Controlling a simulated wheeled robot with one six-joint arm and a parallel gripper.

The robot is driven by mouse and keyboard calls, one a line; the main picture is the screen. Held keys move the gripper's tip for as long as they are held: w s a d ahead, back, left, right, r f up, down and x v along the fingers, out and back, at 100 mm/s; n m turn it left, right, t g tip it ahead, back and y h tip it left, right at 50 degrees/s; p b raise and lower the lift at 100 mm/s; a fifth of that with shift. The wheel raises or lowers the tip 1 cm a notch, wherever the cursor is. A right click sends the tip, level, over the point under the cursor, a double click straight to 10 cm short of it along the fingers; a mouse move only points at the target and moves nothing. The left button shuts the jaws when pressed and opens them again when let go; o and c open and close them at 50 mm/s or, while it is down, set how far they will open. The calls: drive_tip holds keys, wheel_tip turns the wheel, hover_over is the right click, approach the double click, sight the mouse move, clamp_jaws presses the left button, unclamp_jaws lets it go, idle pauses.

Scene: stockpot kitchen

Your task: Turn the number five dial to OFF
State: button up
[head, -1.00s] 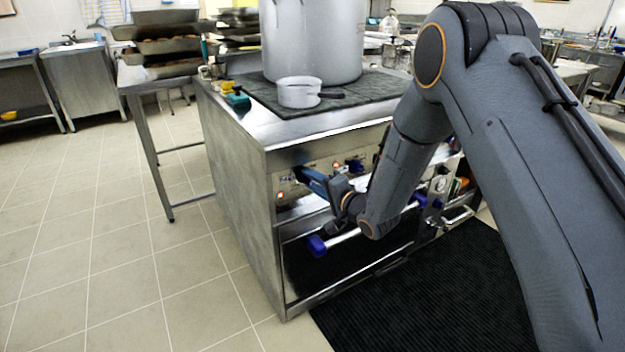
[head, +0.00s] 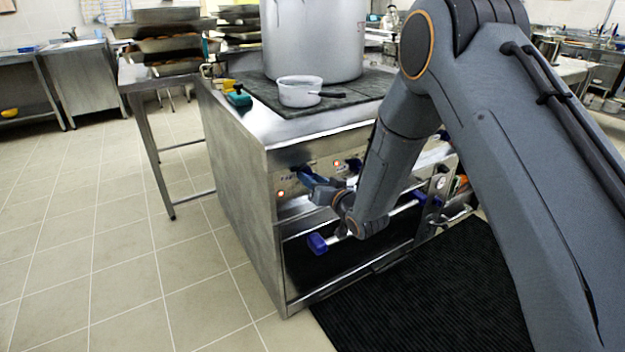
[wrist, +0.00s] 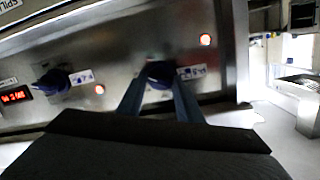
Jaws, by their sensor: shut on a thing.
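The stove's front panel (wrist: 120,50) fills much of the wrist view, tilted. A dark blue dial (wrist: 160,72) sits between the two blue fingers of my gripper (wrist: 160,90), which is shut on it. A small label lies beside this dial; its number is too blurred to read, and so is the dial's pointer. A second dark blue dial (wrist: 52,82) with a label is to its left. In the head view my gripper (head: 304,174) is at the left part of the panel, and the fingers hide the held dial.
Red lights (wrist: 205,39) glow on the panel, and a red display (wrist: 15,96) shows at left. A stockpot (head: 312,45) and small saucepan (head: 300,92) stand on top. Floor at left is clear.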

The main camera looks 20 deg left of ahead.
drive_tip(key=n+t+b, duration=0.1)
drive_tip(key=n, duration=0.6)
drive_tip(key=n+t+b, duration=0.1)
drive_tip(key=n, duration=0.7)
drive_tip(key=f+n+b, duration=0.1)
drive_tip(key=n+b, duration=0.1)
drive_tip(key=n, duration=0.6)
drive_tip(key=shift+s+a+t+y, duration=0.15)
drive_tip(key=shift+s+t+y, duration=0.05)
drive_tip(key=shift+t+y, duration=0.2)
drive_tip(key=shift+n, duration=0.3)
drive_tip(key=o, duration=1)
drive_tip(key=shift+v, duration=3.9)
